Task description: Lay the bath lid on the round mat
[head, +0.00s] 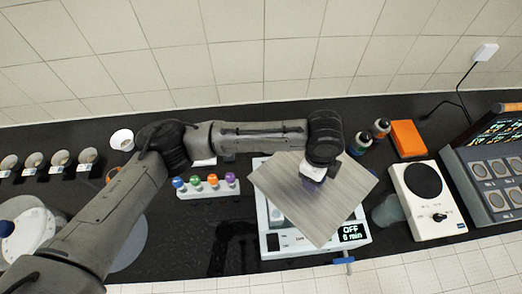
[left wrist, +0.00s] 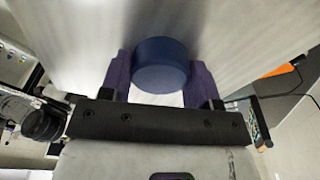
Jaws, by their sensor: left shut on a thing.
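The bath lid (head: 335,205) is a square brushed-metal plate with a blue knob (left wrist: 160,65). My left gripper (head: 317,172) is shut on this knob, with a finger on each side in the left wrist view (left wrist: 160,82). The lid is turned askew over the white bath (head: 290,243), whose display reads OFF and 6 min. It hides most of the bath's top; I cannot tell whether it touches the bath. A grey disc that looks like the round mat (head: 131,247) lies at the left, partly hidden by my left arm. My right gripper is out of view.
A rack with coloured-topped bottles (head: 208,188) stands between mat and bath. Right of the bath are a glass beaker (head: 388,211), an orange box (head: 407,138) and a white device with a black disc (head: 428,205). A white round device (head: 25,232) stands far left.

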